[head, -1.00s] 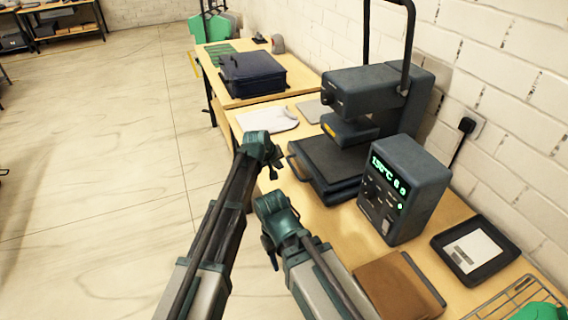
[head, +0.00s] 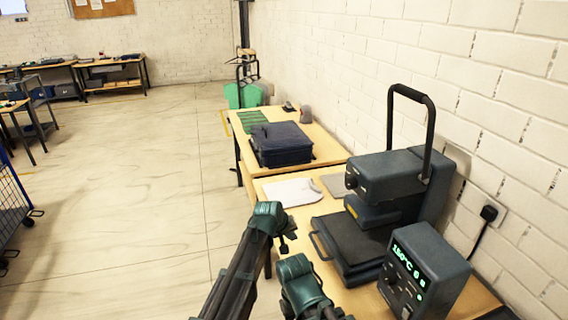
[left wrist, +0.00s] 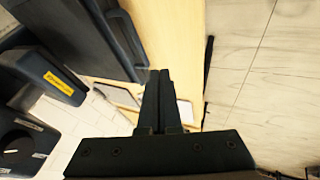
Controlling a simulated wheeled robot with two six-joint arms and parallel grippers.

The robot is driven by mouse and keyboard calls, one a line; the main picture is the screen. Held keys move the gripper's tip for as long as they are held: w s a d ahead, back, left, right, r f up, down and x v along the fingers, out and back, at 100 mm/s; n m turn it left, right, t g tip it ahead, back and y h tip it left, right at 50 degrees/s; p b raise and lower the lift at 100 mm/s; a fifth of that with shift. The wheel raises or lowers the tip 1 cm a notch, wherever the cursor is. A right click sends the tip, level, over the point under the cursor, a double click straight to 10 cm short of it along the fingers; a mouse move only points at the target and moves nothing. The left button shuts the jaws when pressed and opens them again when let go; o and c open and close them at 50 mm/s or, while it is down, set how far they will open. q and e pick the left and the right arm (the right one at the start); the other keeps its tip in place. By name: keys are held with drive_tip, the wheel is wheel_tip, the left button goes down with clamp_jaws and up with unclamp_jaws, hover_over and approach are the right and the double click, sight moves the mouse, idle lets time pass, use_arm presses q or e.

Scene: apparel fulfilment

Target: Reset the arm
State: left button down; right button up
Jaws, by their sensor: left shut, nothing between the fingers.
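My left arm rises from the bottom of the head view. Its dark left gripper (head: 285,247) hangs at the near edge of the table, left of the heat press. In the left wrist view the left gripper's fingers (left wrist: 159,88) lie together, with nothing between them. They point along the wooden table near its edge, clear of any object. My right arm shows only as a teal joint at the bottom middle of the head view; its fingers cannot be seen.
The heat press (head: 395,200) and the control box (head: 425,270) stand right of my arms. A blue cart (head: 12,205) stands left. The floor between is clear.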

use_arm(q)
drive_tip(key=s+a+f+m+g+y, duration=0.1)
drive_tip(key=s+a+f+g+y, duration=0.1)
drive_tip(key=s+a, duration=0.95)
drive_tip(key=s+a+f+m+g+y, duration=0.1)
drive_tip(key=s+a+f+g+y, duration=0.15)
drive_tip(key=s+a, duration=0.9)
drive_tip(key=s+d+r+m+g, duration=0.1)
drive_tip(key=s+d+m, duration=0.2)
drive_tip(key=d, duration=0.9)
drive_tip(key=s, duration=0.3)
drive_tip(key=shift+s+m+y, duration=0.2)
drive_tip(key=shift+m+y, duration=0.15)
drive_tip(key=shift+m, duration=0.05)
